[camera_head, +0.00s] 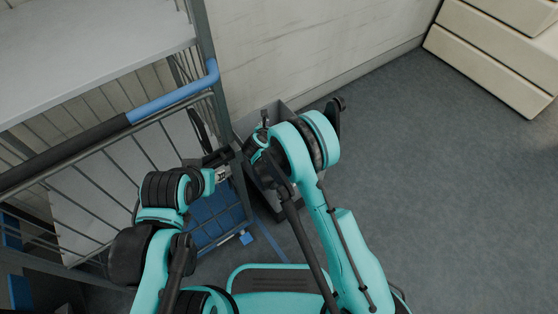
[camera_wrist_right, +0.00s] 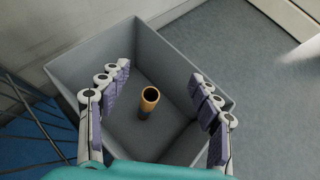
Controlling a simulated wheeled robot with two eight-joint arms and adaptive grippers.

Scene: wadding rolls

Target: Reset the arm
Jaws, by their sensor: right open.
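My right gripper (camera_wrist_right: 160,88) is open in the right wrist view, with its two fingers spread above a grey bin (camera_wrist_right: 172,58). A short brown hollow roll (camera_wrist_right: 147,108) stands on the bin's floor, below the gap between the fingers. The fingers do not touch it. In the head view my right arm covers much of the bin (camera_head: 244,124), and the roll is not visible there. My left gripper (camera_head: 222,173) is beside the cart's corner, left of the bin. Its fingers are too small and dark to read.
A wire-sided cart (camera_head: 95,172) with a blue and black handle (camera_head: 172,102) stands close on the left. A pale wall (camera_head: 300,40) is behind the bin. Cream steps or drawers (camera_head: 490,55) are at the upper right. The grey floor (camera_head: 440,190) on the right is clear.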

